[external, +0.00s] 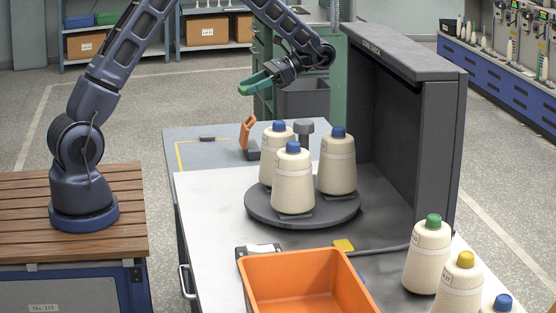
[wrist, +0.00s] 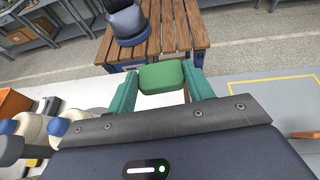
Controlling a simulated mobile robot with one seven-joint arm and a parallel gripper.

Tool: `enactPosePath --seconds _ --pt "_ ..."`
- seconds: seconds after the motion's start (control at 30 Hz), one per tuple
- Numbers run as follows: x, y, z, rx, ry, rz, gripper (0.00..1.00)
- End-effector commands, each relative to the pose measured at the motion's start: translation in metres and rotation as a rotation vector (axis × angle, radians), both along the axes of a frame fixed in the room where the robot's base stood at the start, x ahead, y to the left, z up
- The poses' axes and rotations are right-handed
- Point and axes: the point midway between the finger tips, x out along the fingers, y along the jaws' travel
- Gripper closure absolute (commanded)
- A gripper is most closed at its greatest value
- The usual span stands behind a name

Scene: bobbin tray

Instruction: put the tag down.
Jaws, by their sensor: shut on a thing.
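A green tag (wrist: 162,77), a small rounded block, is between the two green fingers of my gripper (wrist: 160,84) in the wrist view. The fingers touch it at both sides. In the external view my gripper (external: 262,79) is high in the air, left of the dark upright panel and behind the cone turntable. The tag is hard to tell apart from the green fingers there.
The dark turntable (external: 262,215) holds several cream cones with blue tops. An orange bin (external: 305,285) stands at the front. An orange-handled tool (external: 247,133) stands behind the turntable. The grey-blue surface (external: 205,155) with a yellow line is mostly clear. A tall dark panel (external: 400,140) blocks the right.

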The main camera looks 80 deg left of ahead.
Motion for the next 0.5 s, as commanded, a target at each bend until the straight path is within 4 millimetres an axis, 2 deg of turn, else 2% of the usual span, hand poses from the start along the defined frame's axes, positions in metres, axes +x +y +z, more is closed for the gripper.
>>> enactPosePath --seconds 0.03,0.27,0.5 --pt "0.004 -0.009 0.002 0.000 -0.001 -0.094 0.70" --pt "0.020 -0.039 0.009 0.001 -0.001 -0.500 0.70" --pt "0.041 -0.077 0.020 0.001 -0.001 -0.948 0.70"
